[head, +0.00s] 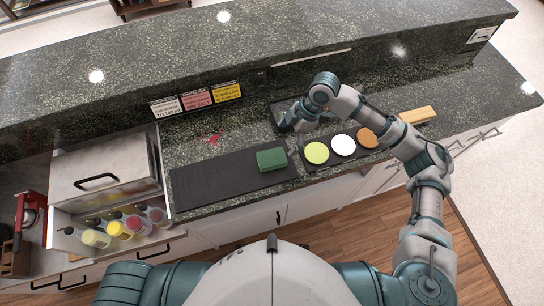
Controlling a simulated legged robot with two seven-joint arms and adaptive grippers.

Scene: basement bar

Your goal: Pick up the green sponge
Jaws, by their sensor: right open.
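The green sponge (271,159) lies at the right end of a long black mat (215,180) on the counter's lower ledge. My right gripper (287,128) is above the counter, behind and slightly right of the sponge and apart from it. It is open and small in the picture. Nothing shows between its fingers. The left gripper is outside the picture.
Yellow, white and orange discs (343,145) sit on a black tray right of the sponge. A dark tray (285,108) lies beneath my right gripper. Red items (213,139) lie behind the mat. An open drawer with bottles (126,224) is at left. A yellow block (418,115) lies at right.

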